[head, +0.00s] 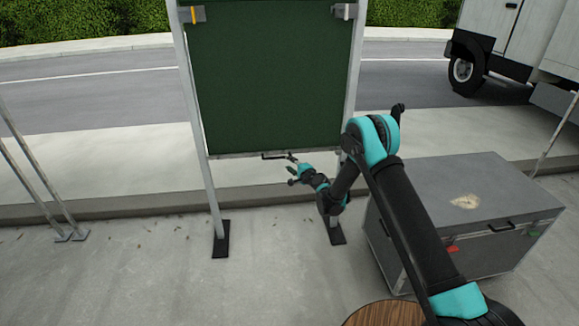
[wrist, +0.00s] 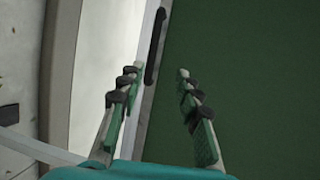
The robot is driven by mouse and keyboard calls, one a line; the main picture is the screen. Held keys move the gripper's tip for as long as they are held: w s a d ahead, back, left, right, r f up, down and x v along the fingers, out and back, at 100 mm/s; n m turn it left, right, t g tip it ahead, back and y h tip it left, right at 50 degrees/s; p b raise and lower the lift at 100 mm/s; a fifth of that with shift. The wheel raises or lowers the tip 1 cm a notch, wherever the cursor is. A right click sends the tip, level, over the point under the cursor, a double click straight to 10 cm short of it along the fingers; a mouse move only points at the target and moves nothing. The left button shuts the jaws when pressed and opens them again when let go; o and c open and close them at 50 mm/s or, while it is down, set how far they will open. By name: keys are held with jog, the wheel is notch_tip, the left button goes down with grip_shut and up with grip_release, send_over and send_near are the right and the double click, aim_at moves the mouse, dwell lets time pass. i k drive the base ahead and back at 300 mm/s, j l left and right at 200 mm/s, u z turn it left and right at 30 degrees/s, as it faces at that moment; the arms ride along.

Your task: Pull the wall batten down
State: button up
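The wall batten (head: 232,156) is a thin grey bar along the bottom edge of a dark green panel (head: 270,80) hung between two upright poles. A dark handle (head: 273,156) sits at about its middle. In the wrist view the handle (wrist: 155,45) lies along the pale strip beside the green panel, beyond the fingertips. My gripper (head: 291,172) is just below and right of the handle. In the wrist view my gripper (wrist: 159,72) has its two fingers apart, with nothing between them. I cannot tell whether a fingertip touches the batten.
A grey flight case (head: 485,185) stands at the right, close to my arm. The panel's poles stand on dark foot plates (head: 221,240). Thin metal stands (head: 40,180) are at the left. A kerb and road lie behind, with a truck (head: 520,45) at the upper right.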

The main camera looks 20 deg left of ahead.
aim_at(290, 152)
jog(key=l, duration=0.25)
jog(key=i+l, duration=0.1)
jog(key=i+l+u, duration=0.15)
jog(key=l+u, duration=0.15)
jog(key=i+l+u, duration=0.25)
jog(key=l, duration=0.25)
jog(key=i+j, duration=0.35)
jog(key=i, duration=0.05)
